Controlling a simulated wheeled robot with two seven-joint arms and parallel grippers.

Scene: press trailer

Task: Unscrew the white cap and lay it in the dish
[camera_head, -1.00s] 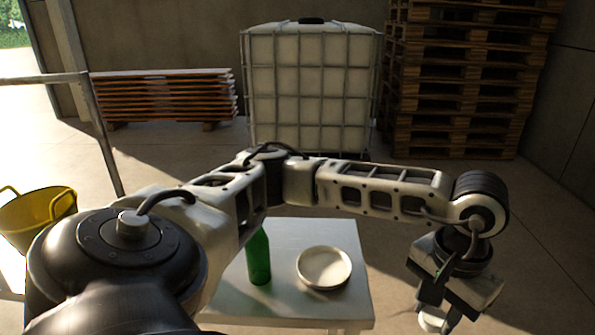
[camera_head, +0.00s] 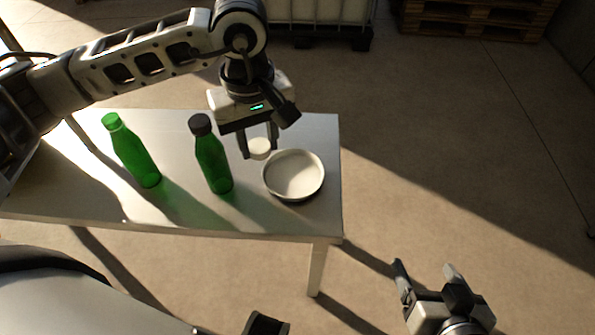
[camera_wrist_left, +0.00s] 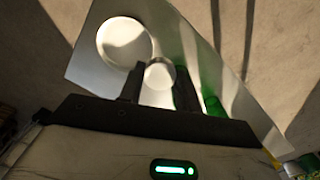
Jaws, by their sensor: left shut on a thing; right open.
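The white cap (camera_head: 260,149) is held between the fingers of my left gripper (camera_head: 258,143), which is shut on it. In the left wrist view the cap (camera_wrist_left: 159,75) also sits between the fingers (camera_wrist_left: 158,78). The shallow pale dish (camera_head: 294,174) stands on the table, just right of and below the cap in the head view. It also shows in the left wrist view (camera_wrist_left: 124,40). The cap is beside the dish's rim in the head view; its height is hard to tell. My right gripper (camera_head: 426,272) is open and empty, off the table's right side.
A green bottle with a dark cap (camera_head: 212,165) stands left of the dish. Another green bottle with a green top (camera_head: 134,152) stands further left. The grey table (camera_head: 265,220) has bare room along its front. Behind are a caged tank (camera_head: 318,10) and pallets (camera_head: 480,18).

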